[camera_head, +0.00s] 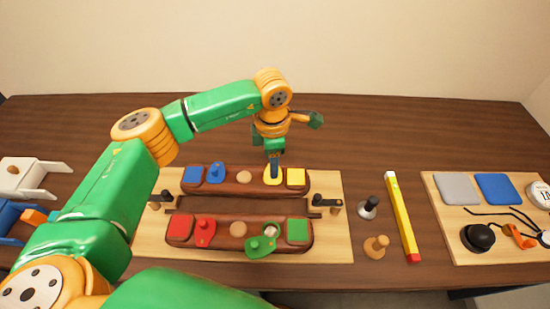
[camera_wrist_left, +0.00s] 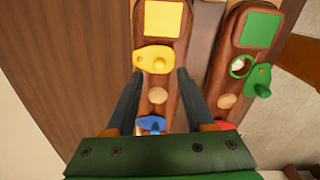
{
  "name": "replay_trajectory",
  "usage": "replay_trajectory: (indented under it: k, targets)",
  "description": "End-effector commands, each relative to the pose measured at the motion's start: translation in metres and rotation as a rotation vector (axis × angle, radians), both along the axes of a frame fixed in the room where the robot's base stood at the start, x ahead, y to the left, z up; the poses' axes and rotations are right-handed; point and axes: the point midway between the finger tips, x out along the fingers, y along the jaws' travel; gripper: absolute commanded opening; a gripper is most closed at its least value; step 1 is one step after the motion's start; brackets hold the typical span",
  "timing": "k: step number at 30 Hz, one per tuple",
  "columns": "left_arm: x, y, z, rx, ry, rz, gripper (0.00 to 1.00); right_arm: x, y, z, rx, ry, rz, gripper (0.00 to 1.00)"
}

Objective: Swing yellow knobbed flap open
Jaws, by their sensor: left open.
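The yellow knobbed flap (camera_head: 272,179) lies on the far brown wooden saddle bar, between a yellow square and a round wooden disc. In the left wrist view the yellow flap (camera_wrist_left: 155,59) shows its knob, and no open hole is visible beside it. My left gripper (camera_head: 274,168) hangs right above the flap in the head view and partly covers it. In the left wrist view my left gripper (camera_wrist_left: 160,76) is open and empty, with its fingertips on either side of the flap's lower end. Whether they touch it I cannot tell. My right gripper is not in view.
The near bar holds a green flap (camera_head: 261,246) turned aside from a hole, and a red flap (camera_head: 204,232). A blue flap (camera_head: 216,173) sits on the far bar. A second board (camera_head: 440,198) stands further right.

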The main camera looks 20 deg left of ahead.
Motion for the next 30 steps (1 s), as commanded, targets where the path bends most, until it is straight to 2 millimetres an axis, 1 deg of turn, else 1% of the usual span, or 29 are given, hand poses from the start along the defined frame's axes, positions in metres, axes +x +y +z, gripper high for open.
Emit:
replay_trajectory:
  k: [1, 3, 6, 9, 14, 15, 16, 17, 18, 20, 21, 30]
  targets:
    - [-0.001, 0.0, -0.006, 0.001, 0.006, 0.0, 0.53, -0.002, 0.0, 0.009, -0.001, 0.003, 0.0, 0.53]
    - [0.0, 0.0, -0.019, 0.001, 0.005, 0.001, 0.53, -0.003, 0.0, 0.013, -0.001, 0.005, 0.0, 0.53]
    - [0.001, 0.001, -0.032, 0.0, 0.002, 0.0, 0.53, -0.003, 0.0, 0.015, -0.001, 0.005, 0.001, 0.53]
    - [0.001, 0.001, -0.039, 0.001, 0.0, -0.001, 0.53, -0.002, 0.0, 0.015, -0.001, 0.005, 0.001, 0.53]
    - [0.002, 0.001, -0.04, 0.0, -0.001, -0.001, 0.53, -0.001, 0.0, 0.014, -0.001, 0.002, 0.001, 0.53]
    - [0.002, 0.001, -0.039, 0.0, -0.001, -0.001, 0.48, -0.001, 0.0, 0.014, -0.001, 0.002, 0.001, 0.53]
    - [0.002, 0.001, -0.039, 0.0, -0.001, -0.001, 0.4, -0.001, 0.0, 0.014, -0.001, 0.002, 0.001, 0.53]
    - [0.002, 0.001, -0.039, 0.0, -0.001, -0.001, 0.32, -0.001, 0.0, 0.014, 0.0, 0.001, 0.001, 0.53]
    - [0.002, 0.001, -0.039, 0.0, -0.001, -0.001, 0.21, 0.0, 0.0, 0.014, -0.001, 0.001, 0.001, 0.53]
    - [0.002, 0.001, -0.039, 0.0, -0.001, -0.001, 0.05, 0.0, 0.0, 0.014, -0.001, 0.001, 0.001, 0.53]
    - [0.002, 0.001, -0.039, 0.0, 0.0, -0.001, 0.0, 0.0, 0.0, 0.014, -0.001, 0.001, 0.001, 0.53]
    - [0.002, 0.001, -0.04, 0.0, -0.001, -0.016, 0.0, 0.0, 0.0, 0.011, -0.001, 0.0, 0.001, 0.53]
